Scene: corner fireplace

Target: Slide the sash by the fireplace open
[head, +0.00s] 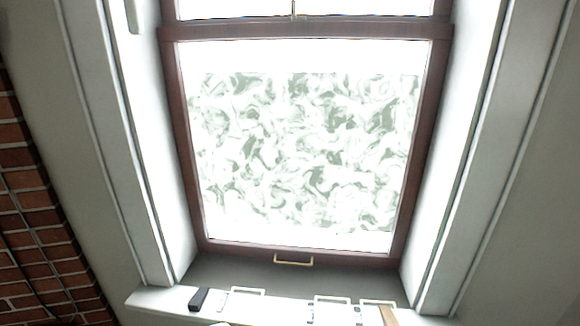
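The lower sash (300,247) is a reddish-brown wooden frame around a bright pane with a mottled grey-green pattern. It fills the lower part of the window, and its bottom rail lies close to the grey sill strip (290,276); I see no clear gap beneath it. A small brass-coloured pull handle (294,262) sits at the middle of the bottom rail. The meeting rail (305,31) crosses the top of the view, with a small catch (294,10) above it. Neither of my grippers shows.
A white ledge (150,301) runs below the window. On it are a dark block (198,299), several pale bracket-like outlines (332,299) and a tan piece (388,315). White jambs flank the window. A red brick wall (30,220) stands at the left.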

